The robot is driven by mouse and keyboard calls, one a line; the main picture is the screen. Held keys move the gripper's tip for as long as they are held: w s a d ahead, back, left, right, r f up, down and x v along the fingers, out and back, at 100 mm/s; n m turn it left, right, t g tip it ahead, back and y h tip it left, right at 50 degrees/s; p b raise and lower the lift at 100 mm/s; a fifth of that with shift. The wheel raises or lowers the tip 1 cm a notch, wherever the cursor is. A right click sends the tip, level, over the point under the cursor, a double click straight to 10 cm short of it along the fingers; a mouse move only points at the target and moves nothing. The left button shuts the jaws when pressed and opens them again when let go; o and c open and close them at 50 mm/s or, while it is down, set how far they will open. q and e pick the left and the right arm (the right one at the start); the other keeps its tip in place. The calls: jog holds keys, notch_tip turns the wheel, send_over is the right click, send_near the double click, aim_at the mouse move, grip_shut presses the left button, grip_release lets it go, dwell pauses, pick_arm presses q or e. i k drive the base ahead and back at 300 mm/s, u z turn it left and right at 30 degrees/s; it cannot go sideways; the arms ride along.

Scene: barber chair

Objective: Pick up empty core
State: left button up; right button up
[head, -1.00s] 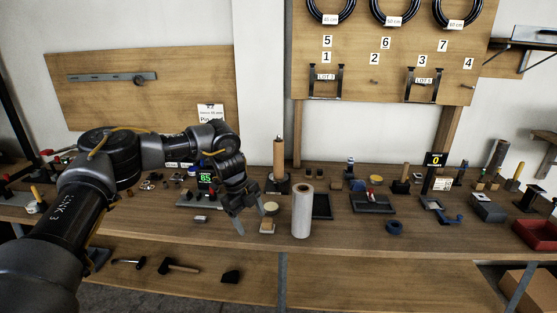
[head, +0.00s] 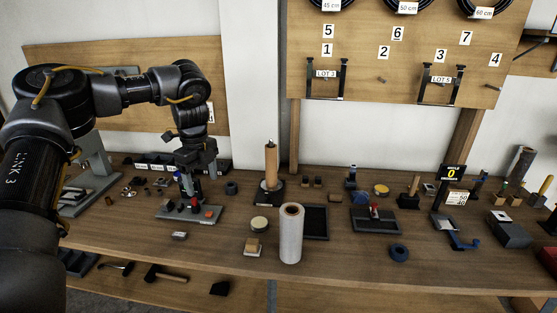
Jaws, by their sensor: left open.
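A plain brown tube (head: 271,163), which looks like the empty core, stands upright on a black-based holder (head: 269,192) in the middle of the bench. A white roll (head: 291,235) stands upright nearer the bench's front edge, to the right of the tube. My left gripper (head: 188,190) is open and points down over a grey fixture, to the left of the brown tube and apart from it. Nothing shows between its fingers, though they are dark and partly blend with the things behind. My right gripper is not in view.
The grey fixture (head: 180,214) with small red and black parts stands below my left gripper. A round tin (head: 260,224) and a small block (head: 253,247) are left of the white roll. A black tray (head: 315,222) is behind it. The bench's front left is mostly clear.

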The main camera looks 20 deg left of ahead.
aim_at(270, 154)
jog(key=i, duration=1.4)
